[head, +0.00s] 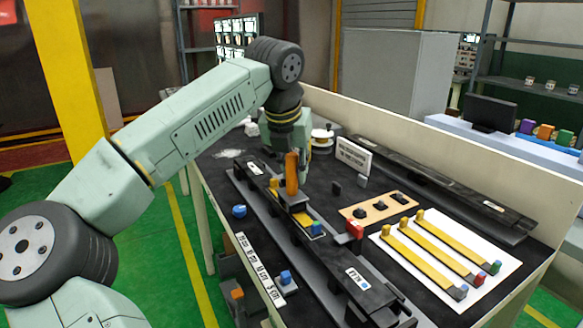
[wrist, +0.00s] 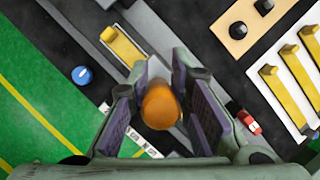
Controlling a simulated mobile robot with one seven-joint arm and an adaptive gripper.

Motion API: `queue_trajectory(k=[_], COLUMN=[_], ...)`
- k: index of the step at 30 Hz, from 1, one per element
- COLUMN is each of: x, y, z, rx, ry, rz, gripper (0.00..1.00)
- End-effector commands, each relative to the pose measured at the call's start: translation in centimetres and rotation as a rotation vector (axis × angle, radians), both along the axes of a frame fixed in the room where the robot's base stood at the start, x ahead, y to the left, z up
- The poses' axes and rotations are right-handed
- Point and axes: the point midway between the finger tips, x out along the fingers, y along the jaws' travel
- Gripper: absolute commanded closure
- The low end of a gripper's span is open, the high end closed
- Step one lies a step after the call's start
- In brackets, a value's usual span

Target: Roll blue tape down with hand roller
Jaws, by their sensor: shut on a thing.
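My gripper (head: 290,155) is over the long dark rail (head: 262,222), shut on an upright orange handle (head: 292,174), which looks like the hand roller's. In the wrist view the handle's rounded top (wrist: 160,106) sits between the two purple finger pads. The roller's lower end is hidden in the wrist view and too small to make out in the head view. A small blue piece (head: 316,228) shows on the rail just in front of the handle; I cannot tell whether it is the blue tape. A yellow piece (wrist: 122,46) lies on the rail beyond the gripper.
A white board (head: 402,262) with yellow strips lies at the right, near a wooden plate (head: 360,211) with black knobs. A red block (head: 355,231) is close to the rail. A round blue item (head: 239,211) sits left of the rail. A raised wall borders the table's back.

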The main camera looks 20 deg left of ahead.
Motion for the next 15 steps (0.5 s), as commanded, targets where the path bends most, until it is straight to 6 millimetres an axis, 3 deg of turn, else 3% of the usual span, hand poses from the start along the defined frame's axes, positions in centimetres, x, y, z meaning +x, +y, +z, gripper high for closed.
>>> queue_trajectory(k=[15], x=[-1.3], y=[-1.3], z=[-0.4], rx=[0.000], ry=[0.007], rz=[-0.001], gripper=[1.00])
